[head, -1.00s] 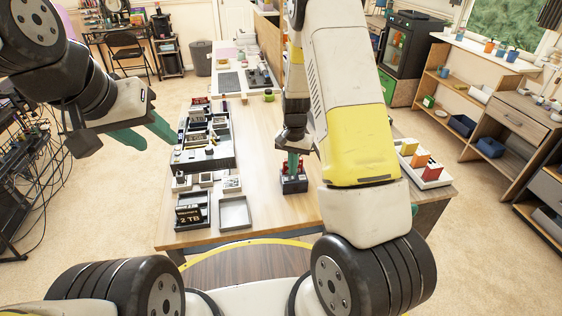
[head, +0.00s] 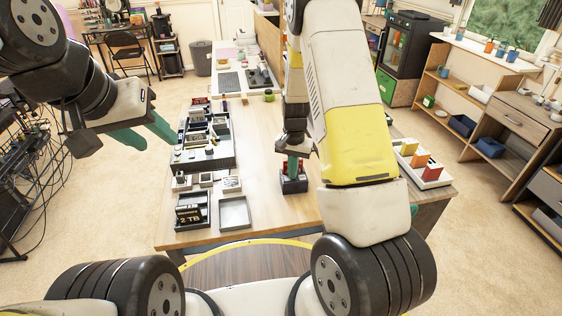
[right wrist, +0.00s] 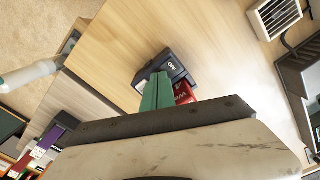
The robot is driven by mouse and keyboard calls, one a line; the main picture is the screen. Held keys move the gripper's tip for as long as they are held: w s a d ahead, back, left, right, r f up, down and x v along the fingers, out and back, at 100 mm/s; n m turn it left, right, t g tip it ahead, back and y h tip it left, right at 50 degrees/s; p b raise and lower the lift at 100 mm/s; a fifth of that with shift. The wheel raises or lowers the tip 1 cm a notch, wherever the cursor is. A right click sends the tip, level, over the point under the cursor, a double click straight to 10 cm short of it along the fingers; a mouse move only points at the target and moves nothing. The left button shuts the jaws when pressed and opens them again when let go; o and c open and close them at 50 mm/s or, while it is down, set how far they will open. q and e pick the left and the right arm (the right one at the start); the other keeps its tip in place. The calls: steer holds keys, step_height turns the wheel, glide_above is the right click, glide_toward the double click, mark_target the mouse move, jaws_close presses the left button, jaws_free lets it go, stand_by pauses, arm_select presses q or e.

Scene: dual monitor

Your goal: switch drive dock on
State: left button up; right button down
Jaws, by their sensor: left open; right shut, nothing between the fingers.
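The drive dock (head: 294,185) is a small black box on the wooden table, below my right gripper in the head view. In the right wrist view the dock (right wrist: 176,66) has a white "OFF" marking on its face, and a red part (right wrist: 184,91) with light lettering stands beside the fingers. My right gripper (head: 291,172) is shut and empty, its green fingers pointing down at the dock. In the right wrist view its fingers (right wrist: 155,92) cover part of the dock; I cannot tell whether they touch it. My left gripper (head: 150,136) is open and empty, left of the table.
A black organizer (head: 222,160) with several compartments stands left of the dock. In front of it are a black tray holding a "2 TB" box (head: 190,217) and an empty grey tray (head: 235,213). A white rack (head: 436,180) with coloured blocks is at the right. Table around the dock is clear.

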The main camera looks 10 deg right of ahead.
steer(key=shift+f, duration=0.25)
steer(key=shift+r, duration=3.55)
steer(key=shift+r, duration=0.1)
steer(key=s+a+r+n+t+y, duration=0.1)
steer(key=s+r, duration=0.3)
steer(key=r, duration=0.5)
steer(key=s+a+r+n+t+y, duration=0.15)
steer(key=s+r, duration=0.25)
steer(key=r, duration=0.4)
steer(key=s+r+n+t, duration=0.2)
steer(key=s+r, duration=0.3)
steer(key=s, duration=0.3)
steer(key=s+r+n+t, duration=0.1)
steer(key=s+r, duration=0.3)
steer(key=s, duration=0.4)
steer(key=shift+s+d+r+n+t, duration=0.15)
steer(key=shift+r+n+t, duration=0.2)
